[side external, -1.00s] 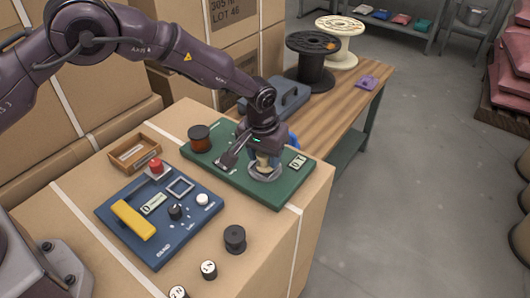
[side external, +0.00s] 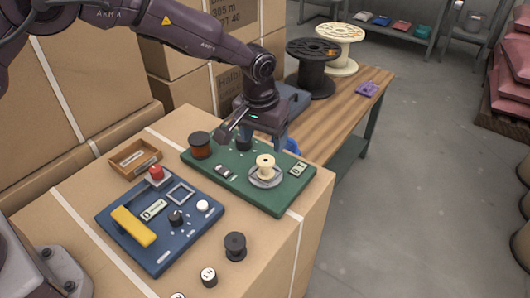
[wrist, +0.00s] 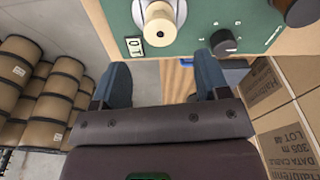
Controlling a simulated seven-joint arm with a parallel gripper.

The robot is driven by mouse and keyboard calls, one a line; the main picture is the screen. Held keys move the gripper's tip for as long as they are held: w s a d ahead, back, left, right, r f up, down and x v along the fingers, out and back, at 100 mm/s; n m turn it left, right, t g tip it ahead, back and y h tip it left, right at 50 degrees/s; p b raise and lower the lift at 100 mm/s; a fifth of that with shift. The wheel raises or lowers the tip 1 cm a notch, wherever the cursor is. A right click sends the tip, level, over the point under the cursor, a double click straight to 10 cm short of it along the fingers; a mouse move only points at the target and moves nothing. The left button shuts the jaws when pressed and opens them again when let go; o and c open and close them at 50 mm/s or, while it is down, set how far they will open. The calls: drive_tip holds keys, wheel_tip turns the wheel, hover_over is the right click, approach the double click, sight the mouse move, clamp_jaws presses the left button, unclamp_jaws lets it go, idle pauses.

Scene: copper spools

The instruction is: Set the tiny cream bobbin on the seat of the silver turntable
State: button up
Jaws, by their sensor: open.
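The tiny cream bobbin (side external: 265,166) stands upright on the silver turntable (side external: 256,181), which is set in the green board (side external: 222,187). In the wrist view the bobbin (wrist: 160,24) also sits on the silver disc, at the top of the picture. My gripper (side external: 262,141) is open and empty. It is above and behind the bobbin, apart from it. In the wrist view its two blue fingers (wrist: 160,72) are spread wide with nothing between them.
A dark spool with copper winding (side external: 201,145) and a black knob stand on the green board. A blue panel (side external: 160,235) with a yellow bar and red button lies in front. A black bobbin (side external: 235,246) and white-topped pieces stand nearby. A wooden tray (side external: 119,165) is at left.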

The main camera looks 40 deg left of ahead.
drive_tip(key=shift+s+r, duration=0.15)
drive_tip(key=shift+r, duration=0.95)
drive_tip(key=shift+s+r, duration=0.15)
drive_tip(key=shift+r, duration=0.9)
drive_tip(key=shift+r, duration=0.1)
wheel_tip(320, 180, up, 10)
drive_tip(key=r+t, duration=0.1)
hover_over(262, 164)
drive_tip(key=s+a, duration=0.5)
drive_tip(key=s+a+r, duration=0.4)
drive_tip(key=s+r, duration=0.1)
drive_tip(key=s, duration=0.1)
drive_tip(key=s+a+t, duration=0.1)
drive_tip(key=s+a, duration=0.2)
drive_tip(key=s, duration=0.6)
drive_tip(key=s+a+r+m+t, duration=0.1)
drive_tip(key=s+a+t, duration=0.1)
drive_tip(key=s, duration=0.8)
drive_tip(key=shift+s+a+r+m, duration=0.25)
drive_tip(key=shift+a+m, duration=0.05)
drive_tip(key=shift+a, duration=0.5)
